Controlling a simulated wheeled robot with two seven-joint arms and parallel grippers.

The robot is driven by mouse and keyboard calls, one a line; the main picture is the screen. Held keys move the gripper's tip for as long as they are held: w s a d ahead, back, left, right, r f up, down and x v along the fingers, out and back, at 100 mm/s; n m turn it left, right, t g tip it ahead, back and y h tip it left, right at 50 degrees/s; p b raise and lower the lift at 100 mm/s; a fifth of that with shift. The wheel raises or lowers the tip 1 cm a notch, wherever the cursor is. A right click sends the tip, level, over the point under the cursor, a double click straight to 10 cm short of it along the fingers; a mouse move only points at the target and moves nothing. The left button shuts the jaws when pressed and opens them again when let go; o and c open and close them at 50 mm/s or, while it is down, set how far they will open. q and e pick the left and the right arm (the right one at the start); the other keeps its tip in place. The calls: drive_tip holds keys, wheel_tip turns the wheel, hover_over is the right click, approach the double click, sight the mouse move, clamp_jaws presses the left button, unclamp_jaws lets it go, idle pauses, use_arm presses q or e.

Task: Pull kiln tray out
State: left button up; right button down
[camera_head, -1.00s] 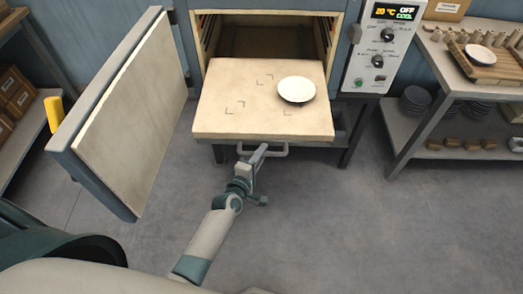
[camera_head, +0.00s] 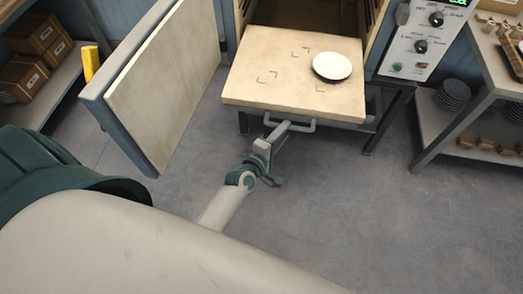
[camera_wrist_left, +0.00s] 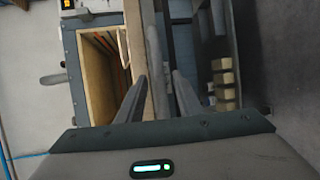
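The kiln tray (camera_head: 265,85) is a thick cream slab, and much of it is out in front of the kiln opening. A white plate (camera_head: 332,66) lies on its right half, beside printed corner marks. A grey bar handle (camera_head: 308,127) runs along the tray's front. My left gripper (camera_head: 287,127) is at this handle; in the left wrist view its two fingers (camera_wrist_left: 158,80) lie on either side of the bar and look closed on it. The tray's front edge (camera_wrist_left: 134,30) shows beside them. My right gripper is in neither view.
The kiln door (camera_head: 165,85) stands open on the left. The control panel (camera_head: 425,42) is to the right of the opening. Shelves with boxes (camera_head: 32,75) stand far left, and a workbench with stacked plates (camera_head: 453,95) stands right. The floor (camera_head: 370,215) in front is clear.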

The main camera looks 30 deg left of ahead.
use_arm(q)
drive_tip(key=b+v, duration=0.2)
drive_tip(key=v, duration=1.1)
drive_tip(key=shift+s, duration=0.45)
drive_tip(key=shift+f, duration=0.15)
drive_tip(key=s+d+f+m+g, duration=0.1)
drive_tip(key=s+f+m+g, duration=0.4)
drive_tip(key=f, duration=1.1)
drive_tip(key=s+d+f+m+g, duration=0.15)
drive_tip(key=s+f+m, duration=0.45)
drive_tip(key=f, duration=1)
drive_tip(key=s+a+f+m+g, duration=0.2)
drive_tip(key=s+f, duration=0.3)
drive_tip(key=s, duration=0.4)
drive_tip(key=s+a+f+m+g+y, duration=0.1)
drive_tip(key=s+a+f+m+g, duration=0.2)
drive_tip(key=s+f, duration=0.3)
drive_tip(key=s+a+f+m+g+y, duration=0.1)
drive_tip(key=s+a+f+m+g, duration=0.2)
drive_tip(key=s, duration=0.9)
wheel_tip(320, 180, down, 3)
drive_tip(key=shift+f+m, duration=0.1)
drive_tip(key=shift+m, duration=0.5)
